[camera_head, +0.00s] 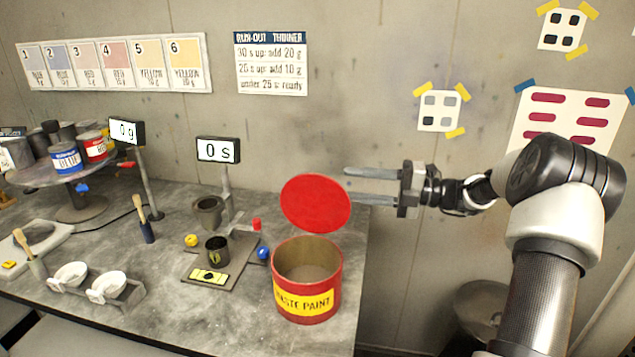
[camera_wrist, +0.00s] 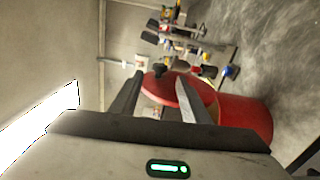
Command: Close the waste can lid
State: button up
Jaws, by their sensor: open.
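The red waste can (camera_head: 308,299) with a yellow "WASTE PAINT" label stands near the right end of the bench. Its round red lid (camera_head: 315,203) is raised, tilted up at the back of the can, and the can's inside shows. My gripper (camera_head: 347,185) is open and empty, its two fingers pointing left, at the height of the lid and just right of it. In the wrist view, the lid (camera_wrist: 160,90) shows between and beyond the fingers, and the can (camera_wrist: 245,115) is to the right. I cannot tell whether a finger touches the lid.
Left of the can are a small dark cup (camera_head: 217,250) on a plate, a blue ball (camera_head: 263,253) and a timer display (camera_head: 218,150). Paint cans stand on a round stand (camera_head: 75,207) at far left. The wall is behind; the bench ends just right of the can.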

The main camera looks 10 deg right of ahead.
aim_at(318, 181)
jog(key=x, duration=0.9)
jog(key=shift+a, duration=0.25)
grip_shut()
